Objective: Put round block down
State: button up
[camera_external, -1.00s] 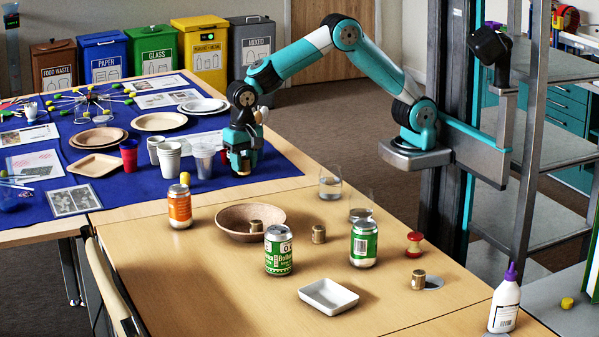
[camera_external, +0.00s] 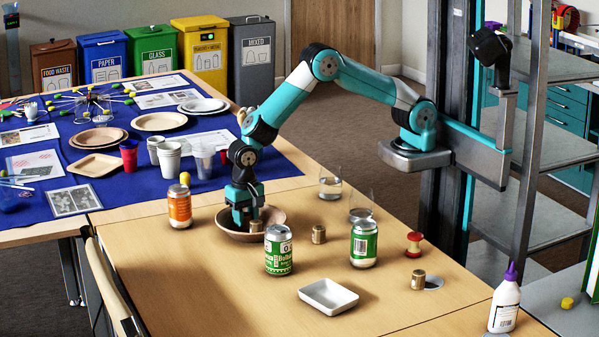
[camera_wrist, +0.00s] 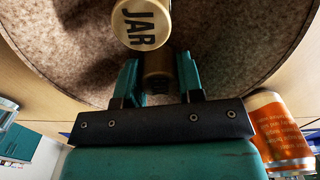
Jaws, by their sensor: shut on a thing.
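My gripper (camera_external: 243,222) points down into the brown speckled bowl (camera_external: 278,217). In the wrist view its two teal jaws (camera_wrist: 158,82) are shut on a brass round block (camera_wrist: 157,66), with the bowl's inside (camera_wrist: 225,45) around and below. In the external view a brass block (camera_external: 256,227) shows at the bowl's front, right of the jaws.
An orange can (camera_external: 180,208) stands left of the bowl. A green can (camera_external: 278,250) stands close in front, another (camera_external: 364,243) to the right.

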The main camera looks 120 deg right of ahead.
aim_at(245, 214)
jog(key=o, duration=0.5)
jog(key=shift+f, duration=0.1)
jog(key=o, duration=0.4)
jog(key=s+a+r+n, duration=0.2)
jog(key=r, duration=0.6)
jog(key=s+a+r+n, duration=0.1)
jog(key=s+a+r, duration=0.1)
jog(key=r, duration=0.6)
jog(key=s+a+r+n+y, duration=0.1)
jog(key=s+a+r+n, duration=0.1)
jog(key=s+n, duration=0.4)
jog(key=s+a+r+n+y, duration=0.1)
jog(key=s+a+r+n, duration=0.2)
jog(key=s, duration=1.2)
jog(key=s+a+r+n+y, duration=0.2)
jog(key=s+a+n, duration=0.4)
jog(key=s+n, duration=0.4)
jog(key=shift+s+a+r+n, duration=0.2)
jog(key=shift+s+r+n, duration=0.05)
jog(key=shift+r+n, duration=0.4)
